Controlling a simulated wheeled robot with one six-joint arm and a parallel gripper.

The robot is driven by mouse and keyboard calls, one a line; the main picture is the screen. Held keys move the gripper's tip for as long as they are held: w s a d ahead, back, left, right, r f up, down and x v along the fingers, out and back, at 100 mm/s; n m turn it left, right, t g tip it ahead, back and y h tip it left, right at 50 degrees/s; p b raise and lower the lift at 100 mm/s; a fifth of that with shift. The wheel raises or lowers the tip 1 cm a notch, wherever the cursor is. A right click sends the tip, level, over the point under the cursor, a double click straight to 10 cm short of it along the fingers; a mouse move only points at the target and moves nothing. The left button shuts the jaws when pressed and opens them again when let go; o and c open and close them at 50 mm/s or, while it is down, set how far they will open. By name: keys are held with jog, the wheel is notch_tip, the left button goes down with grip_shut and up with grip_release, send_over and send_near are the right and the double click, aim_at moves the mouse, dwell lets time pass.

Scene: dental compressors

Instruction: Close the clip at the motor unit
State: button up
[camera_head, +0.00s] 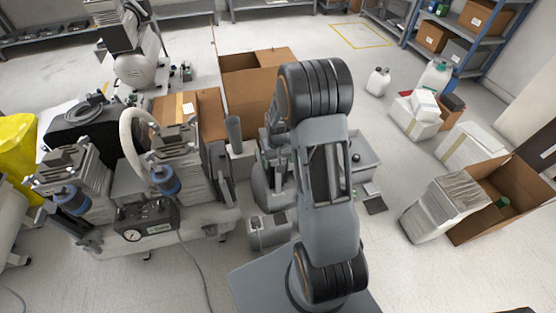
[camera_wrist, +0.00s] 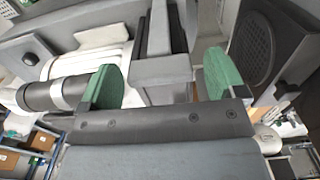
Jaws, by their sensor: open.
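In the wrist view my gripper (camera_wrist: 162,80) is open, its two green-padded fingers apart with nothing shut between them. A grey block with a dark upright bar (camera_wrist: 158,32) stands in the gap between the fingers. I cannot tell whether this bar is the clip. A grey housing with a round dark grille (camera_wrist: 262,48) is beside the right finger, and a dark cylinder with a light band (camera_wrist: 55,95) is beside the left finger. In the head view, grey equipment (camera_head: 270,185) that may be the motor unit is partly hidden behind my arm, as is my gripper.
Compressors with blue-banded cylinders (camera_head: 165,180) and a gauge box (camera_head: 148,222) stand on the left. A cardboard box (camera_head: 250,100) is behind my arm. Another open box (camera_head: 490,225) and a white ribbed unit (camera_head: 445,208) are on the right. Floor at front right is clear.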

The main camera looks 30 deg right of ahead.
jog(key=c, duration=0.9)
jog(key=m, duration=0.4)
jog(key=shift+p, duration=0.4)
jog(key=m, duration=0.4)
jog(key=shift+m, duration=0.4)
jog(key=m+p, duration=0.1)
jog(key=m, duration=0.3)
jog(key=shift+m, duration=2.4)
